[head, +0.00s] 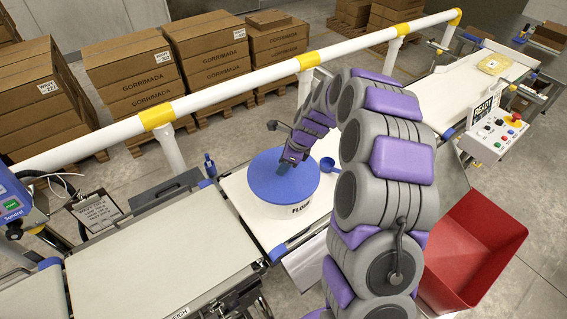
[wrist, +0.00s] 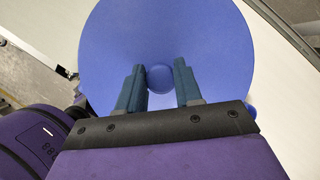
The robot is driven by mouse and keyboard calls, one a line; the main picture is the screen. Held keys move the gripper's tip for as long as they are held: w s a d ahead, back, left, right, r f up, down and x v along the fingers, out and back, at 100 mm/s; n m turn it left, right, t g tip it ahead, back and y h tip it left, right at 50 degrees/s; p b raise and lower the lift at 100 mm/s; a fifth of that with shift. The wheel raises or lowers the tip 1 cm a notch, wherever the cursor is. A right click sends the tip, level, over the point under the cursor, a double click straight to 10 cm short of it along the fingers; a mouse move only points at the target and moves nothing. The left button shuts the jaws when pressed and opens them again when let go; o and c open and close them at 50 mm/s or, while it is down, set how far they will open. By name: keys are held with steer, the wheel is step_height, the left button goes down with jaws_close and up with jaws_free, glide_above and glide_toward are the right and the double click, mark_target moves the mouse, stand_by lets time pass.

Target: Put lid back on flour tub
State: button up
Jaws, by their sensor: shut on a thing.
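The white flour tub (head: 290,211) stands upright on the belt, with part of its label showing. The round blue lid (head: 265,178) is at the top of the tub, covering its mouth. I cannot tell whether it is fully seated. My gripper (head: 284,167) comes down on the lid's middle. In the wrist view the lid (wrist: 210,35) fills the upper middle, and my gripper (wrist: 159,70) has a finger on each side of its round blue knob (wrist: 159,79). The fingers are shut on the knob. The tub is hidden under the lid in that view.
A blue scoop (head: 327,165) lies right beside the tub. A white rail with yellow bands (head: 230,81) runs behind the belt. A red bin (head: 470,250) and a control box (head: 497,135) stand at the right. The weigh platform (head: 165,262) at front left is clear.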

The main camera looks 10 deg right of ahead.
steer(key=o, duration=1.2)
steer(key=shift+c, duration=0.2)
steer(key=shift+o, duration=0.5)
steer(key=o, duration=0.4)
steer(key=shift+r+p, duration=3.15)
steer(key=shift+r, duration=0.4)
jaws_close()
